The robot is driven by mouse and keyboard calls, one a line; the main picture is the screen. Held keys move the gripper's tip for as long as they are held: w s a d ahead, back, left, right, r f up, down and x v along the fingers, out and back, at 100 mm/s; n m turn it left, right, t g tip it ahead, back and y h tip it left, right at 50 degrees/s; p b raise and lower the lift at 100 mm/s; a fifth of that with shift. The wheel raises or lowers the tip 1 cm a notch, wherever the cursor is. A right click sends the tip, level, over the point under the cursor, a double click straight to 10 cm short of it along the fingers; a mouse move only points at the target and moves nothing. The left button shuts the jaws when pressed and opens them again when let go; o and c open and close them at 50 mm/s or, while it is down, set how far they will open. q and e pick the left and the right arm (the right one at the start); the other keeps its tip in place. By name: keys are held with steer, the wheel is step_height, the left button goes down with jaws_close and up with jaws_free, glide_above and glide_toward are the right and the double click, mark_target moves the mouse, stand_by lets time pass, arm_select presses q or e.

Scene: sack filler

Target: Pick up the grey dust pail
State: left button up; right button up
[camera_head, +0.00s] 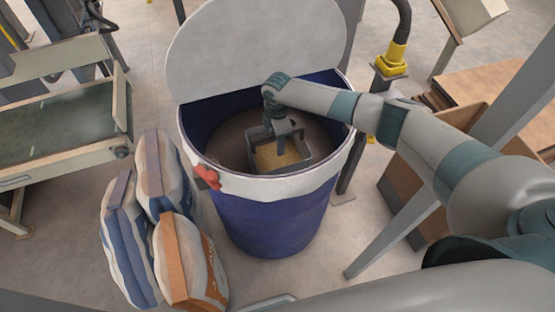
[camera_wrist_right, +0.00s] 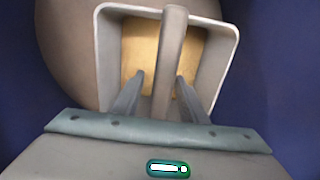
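The grey dust pail (camera_head: 262,166) is a small rectangular tub inside the large blue drum (camera_head: 268,222). Yellowish dust covers its bottom. In the right wrist view the pail (camera_wrist_right: 107,55) shows its pale rim and a grey bar handle (camera_wrist_right: 173,45) across its middle. My right gripper (camera_head: 277,139) reaches down into the drum over the pail. In the right wrist view its fingers (camera_wrist_right: 160,76) stand apart, one on either side of the handle; a gap shows on the left of the handle. My left gripper is in neither view.
The drum's round grey lid (camera_head: 255,45) stands up at its back, and a red clasp (camera_head: 207,177) sits on the front rim. Several filled sacks (camera_head: 190,262) stand left of the drum. A yellow-collared pipe (camera_head: 393,58) and a brown box (camera_head: 402,190) are on the right.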

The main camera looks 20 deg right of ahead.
steer(key=shift+w, duration=0.1)
jaws_close()
steer(key=shift+r, duration=0.2)
step_height(320, 180, up, 28)
steer(key=b, duration=0.7)
steer(key=shift+f, duration=0.15)
